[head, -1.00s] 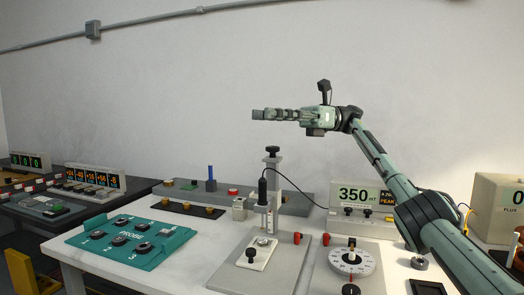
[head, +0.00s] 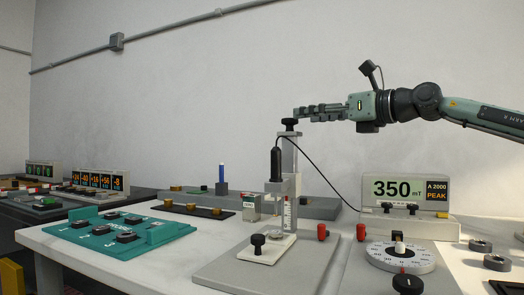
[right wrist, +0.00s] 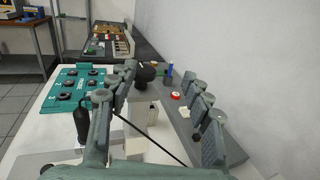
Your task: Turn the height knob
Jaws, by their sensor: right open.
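The height knob (head: 289,123) is a black knob on top of the upright grey column (head: 289,160) of the probe stand. My right gripper (head: 297,113) reaches in level from the right, its fingertips at about the knob's top. In the right wrist view the gripper (right wrist: 162,75) is open, its fingers well apart. The dark knob (right wrist: 147,72) shows between them, close to the left finger; I cannot tell whether they touch. A black probe (head: 276,163) with a cable hangs on the column. My left gripper is not in view.
A meter (head: 410,190) reading 350 mT stands to the right, behind a white dial (head: 400,258). A teal probe tray (head: 165,232) lies to the left. The black cable runs from the probe to the meter.

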